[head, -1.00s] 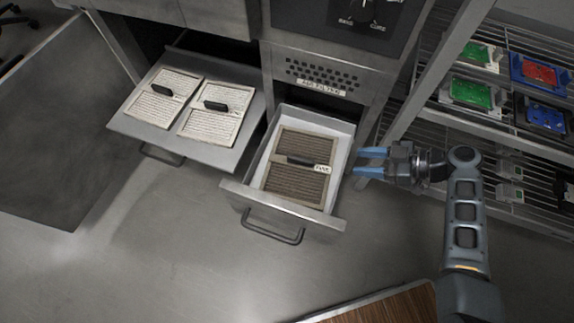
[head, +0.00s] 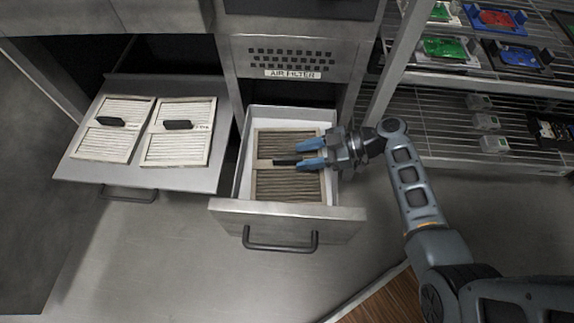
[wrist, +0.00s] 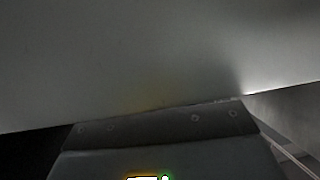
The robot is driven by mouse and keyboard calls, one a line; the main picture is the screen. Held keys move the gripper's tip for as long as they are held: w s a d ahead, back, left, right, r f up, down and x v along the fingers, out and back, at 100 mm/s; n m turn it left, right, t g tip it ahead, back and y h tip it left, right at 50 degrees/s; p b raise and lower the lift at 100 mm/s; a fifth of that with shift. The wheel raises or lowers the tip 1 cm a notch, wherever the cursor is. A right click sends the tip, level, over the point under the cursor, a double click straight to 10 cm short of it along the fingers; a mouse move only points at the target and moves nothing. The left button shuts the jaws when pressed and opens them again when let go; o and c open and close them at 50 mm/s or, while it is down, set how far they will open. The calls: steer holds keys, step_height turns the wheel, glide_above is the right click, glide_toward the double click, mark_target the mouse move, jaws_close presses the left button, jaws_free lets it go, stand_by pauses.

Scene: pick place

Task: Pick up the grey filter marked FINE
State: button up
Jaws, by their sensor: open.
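A grey-brown pleated filter (head: 288,186) lies in the open drawer under the AIR FILTER plate (head: 293,74). A dark bar handle (head: 284,161) crosses its middle. My gripper (head: 299,155) is open over the right half of this filter, its blue fingers pointing left toward the handle. The picture does not settle whether the fingers touch the handle or hover above it. The filter's label is hidden behind my gripper. The wrist view shows only plain grey surfaces and a dark edge, no filter.
The right drawer's front wall (head: 285,208) rises before the filter. A wire rack (head: 440,95) with coloured trays stands at right.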

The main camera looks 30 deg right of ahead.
mark_target(288, 163)
steer(key=shift+x, duration=1.2)
steer(key=shift+c, duration=0.5)
jaws_close()
